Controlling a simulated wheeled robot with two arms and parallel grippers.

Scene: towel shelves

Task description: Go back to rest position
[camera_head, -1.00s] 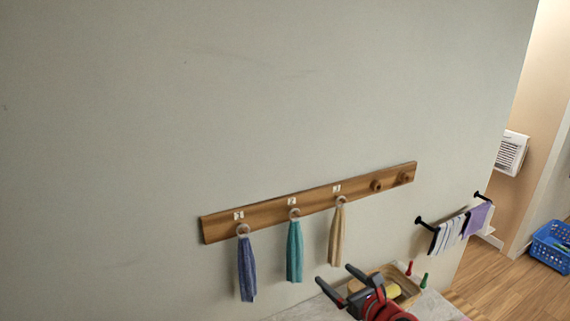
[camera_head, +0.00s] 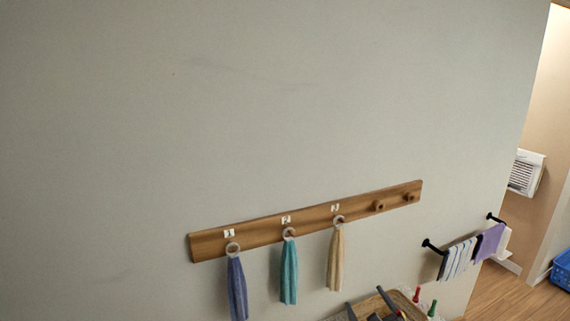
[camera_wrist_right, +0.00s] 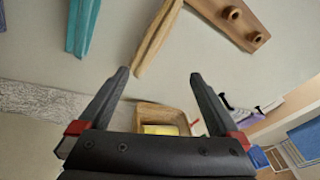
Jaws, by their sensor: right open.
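My right gripper (camera_head: 366,302) shows only by its dark fingers at the bottom edge of the head view, in front of the wooden tray. In the right wrist view its two fingers (camera_wrist_right: 158,74) stand wide apart with nothing held between them. The beige towel (camera_wrist_right: 157,38) is seen beyond the fingertips; I cannot tell the exact gap. My left gripper is not in view.
A wooden peg rack (camera_head: 262,234) on the wall holds a blue towel (camera_head: 237,285), a teal towel (camera_head: 288,272) and a beige towel (camera_head: 335,262). A wooden tray (camera_wrist_right: 163,109) lies below. A black towel bar (camera_head: 433,246) is at right, with a blue basket (camera_head: 563,270).

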